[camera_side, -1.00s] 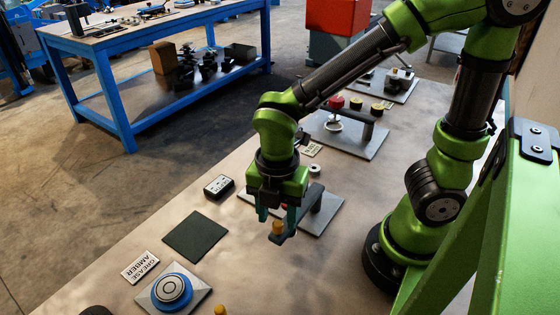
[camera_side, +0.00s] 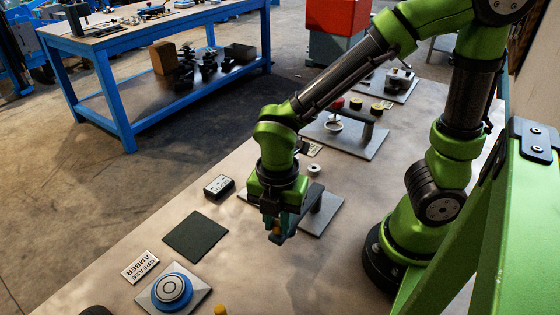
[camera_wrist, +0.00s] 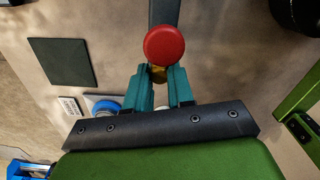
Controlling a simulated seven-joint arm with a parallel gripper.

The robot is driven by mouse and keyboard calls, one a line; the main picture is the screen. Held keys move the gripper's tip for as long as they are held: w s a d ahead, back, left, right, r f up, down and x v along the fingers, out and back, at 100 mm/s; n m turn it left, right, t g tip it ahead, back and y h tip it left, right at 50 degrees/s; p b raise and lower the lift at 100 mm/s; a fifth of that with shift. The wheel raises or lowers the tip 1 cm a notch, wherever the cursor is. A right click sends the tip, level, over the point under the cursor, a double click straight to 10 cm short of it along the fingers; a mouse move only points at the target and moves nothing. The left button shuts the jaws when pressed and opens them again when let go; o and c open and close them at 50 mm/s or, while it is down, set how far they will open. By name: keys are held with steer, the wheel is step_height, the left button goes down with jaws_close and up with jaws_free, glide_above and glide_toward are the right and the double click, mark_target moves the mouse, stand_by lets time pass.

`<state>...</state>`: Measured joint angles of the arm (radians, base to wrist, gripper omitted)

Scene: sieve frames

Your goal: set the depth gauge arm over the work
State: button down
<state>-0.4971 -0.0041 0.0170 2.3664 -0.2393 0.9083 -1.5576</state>
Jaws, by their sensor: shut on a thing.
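The dark depth gauge arm (camera_side: 312,205) reaches forward from a post on a grey plate (camera_side: 325,219). In the wrist view the bar (camera_wrist: 164,12) runs up and away behind a red knob (camera_wrist: 163,47). An amber knob (camera_wrist: 158,75) sits near the bar's front end, partly hidden by the red one. My gripper (camera_side: 279,229) points down over this end, its teal fingers shut on the amber knob. In the wrist view my gripper (camera_wrist: 159,86) has a finger on each side of the knob. I cannot tell which part is the work.
A blue-ringed disc (camera_side: 171,289) on a plate lies at the front left, beside an "AMBER GREASE" card (camera_side: 140,267). A dark green pad (camera_side: 195,236) and small black box (camera_side: 218,186) lie left of my gripper. Another fixture (camera_side: 352,137) stands behind.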

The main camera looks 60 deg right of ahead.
steer(key=shift+w, duration=0.15)
steer(key=shift+w+m, duration=0.4)
steer(key=shift+w, duration=0.1)
steer(key=w+d+m, duration=0.4)
steer(key=w+m, duration=0.4)
steer(key=w, duration=0.2)
steer(key=w+d+m, duration=0.4)
steer(key=d+m, duration=0.5)
steer(key=d, duration=0.2)
steer(key=shift+w+d, duration=0.35)
steer(key=shift+r, duration=0.1)
steer(key=c, duration=1)
jaws_free()
